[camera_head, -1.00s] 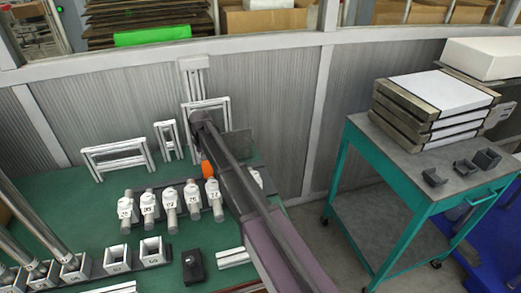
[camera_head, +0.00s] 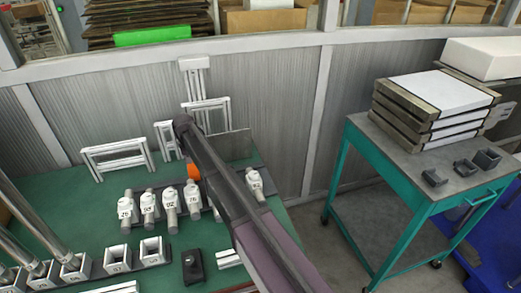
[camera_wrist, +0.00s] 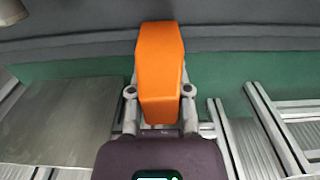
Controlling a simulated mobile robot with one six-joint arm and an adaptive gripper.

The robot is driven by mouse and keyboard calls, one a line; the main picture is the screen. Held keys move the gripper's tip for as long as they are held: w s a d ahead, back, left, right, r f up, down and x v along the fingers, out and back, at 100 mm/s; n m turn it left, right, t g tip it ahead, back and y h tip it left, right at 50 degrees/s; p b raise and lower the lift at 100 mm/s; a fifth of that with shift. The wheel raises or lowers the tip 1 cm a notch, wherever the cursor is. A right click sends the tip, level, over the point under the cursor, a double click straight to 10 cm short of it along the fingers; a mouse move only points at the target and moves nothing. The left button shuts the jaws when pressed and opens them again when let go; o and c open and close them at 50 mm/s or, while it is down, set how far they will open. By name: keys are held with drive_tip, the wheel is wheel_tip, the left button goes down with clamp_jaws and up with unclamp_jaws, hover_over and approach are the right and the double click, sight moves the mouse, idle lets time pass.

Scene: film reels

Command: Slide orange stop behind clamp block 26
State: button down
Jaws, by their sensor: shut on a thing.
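The orange stop (camera_head: 194,172) hangs from my gripper (camera_wrist: 159,92), whose fingers are shut on it from both sides in the wrist view. In the head view my arm covers most of the gripper, and the stop shows just left of the arm. Several white-topped clamp blocks with number labels stand in a row on the green table; the stop is at the back of the row, behind the clamp block (camera_head: 192,194) at the right of the main group. Another clamp block (camera_head: 255,181) stands apart, right of my arm.
White frames (camera_head: 115,157) stand along the back of the green table (camera_head: 75,200), before a ribbed wall. Square sockets (camera_head: 152,250) and a black block (camera_head: 192,267) lie in front. A teal cart (camera_head: 395,170) stands right.

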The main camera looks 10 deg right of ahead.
drive_tip(key=shift+s+a, duration=0.25)
drive_tip(key=shift+a, duration=1.7)
drive_tip(key=shift+s+a, duration=0.2)
drive_tip(key=shift+a, duration=1.7)
drive_tip(key=shift+s+a, duration=0.25)
drive_tip(key=shift+a, duration=1.7)
drive_tip(key=shift+s+a, duration=0.25)
drive_tip(key=shift+a, duration=1.9)
drive_tip(key=shift+s+a, duration=0.2)
drive_tip(key=shift+a, duration=1.95)
drive_tip(key=shift+s+a, duration=0.25)
drive_tip(key=shift+a, duration=1.9)
drive_tip(key=shift+c, duration=2.4)
unclamp_jaws()
